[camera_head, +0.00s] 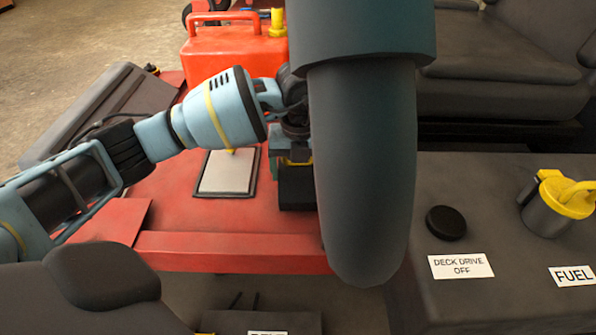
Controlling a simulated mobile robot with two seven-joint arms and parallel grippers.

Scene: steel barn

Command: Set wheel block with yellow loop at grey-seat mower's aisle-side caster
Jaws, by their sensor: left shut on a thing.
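My left gripper (292,158) reaches in from the left over a red surface and points down. It is shut on a dark block (296,188), which I take to be the wheel block. A little yellow shows near the jaws, but I cannot tell whether it is the loop. I cannot tell whether the block touches the red surface. A mower with a dark grey seat (500,45) is at the right. Its casters are not visible. My right gripper is not in view.
The red surface (200,240) bears a red can (235,52) and a clipboard (227,172). A grey deck (480,220) at right carries a black cap (446,223), a yellow-topped container (550,208) and labels. A large dark upright form blocks the middle. Open floor (60,60) lies upper left.

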